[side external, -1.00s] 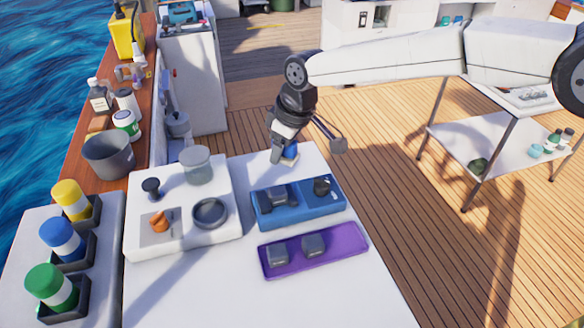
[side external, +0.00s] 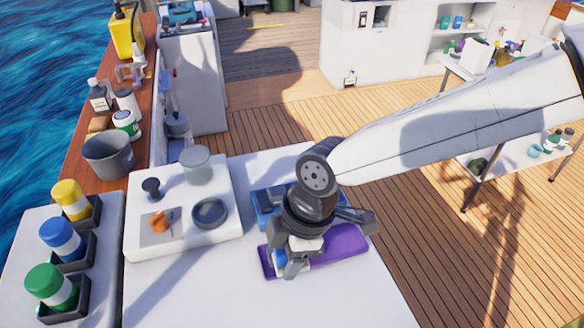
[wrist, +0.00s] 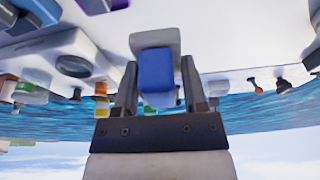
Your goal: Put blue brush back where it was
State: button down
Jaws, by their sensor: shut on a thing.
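The blue brush (wrist: 156,70) is between the fingers of my gripper (wrist: 158,90) in the wrist view, its blue block facing the camera with a pale grey part behind it. In the side view my gripper (side external: 287,268) is shut and points down over the left part of the purple tray (side external: 345,243). Only a small blue bit of the brush shows there beside the fingers. Whether the brush touches the tray is hidden. The blue tray (side external: 262,204) lies just behind, mostly covered by my gripper and wrist.
A white board (side external: 140,240) with a glass jar (side external: 196,165), a round dark dish (side external: 209,213) and an orange item (side external: 159,221) stands to the left. Yellow, blue and green bottles (side external: 62,238) stand at the far left. The white table in front is clear.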

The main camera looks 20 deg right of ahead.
jog(key=shift+s+f+n, duration=0.1)
jog(key=shift+s+n, duration=0.2)
jog(key=shift+s, duration=0.5)
jog(key=w+a+f, duration=0.4)
jog(key=w+a, duration=0.2)
send_over(225, 275)
jog(key=d, duration=0.2)
jog(key=f, duration=0.2)
jog(key=s+f, duration=0.1)
jog(key=f, duration=0.1)
jog(key=shift+f, duration=0.25)
jog(key=shift+w+a+f, duration=0.3)
jog(key=shift+a+f, duration=0.05)
jog(key=shift+f, duration=0.05)
jog(key=shift+f, duration=0.1)
jog(key=shift+w+a+f, duration=0.1)
jog(key=shift+w+f, duration=0.05)
jog(key=shift+f, duration=0.05)
jog(key=shift+d+x, duration=0.15)
jog(key=shift+x, duration=0.6)
jog(key=shift+d+x, duration=0.15)
jog(key=shift+x, duration=0.6)
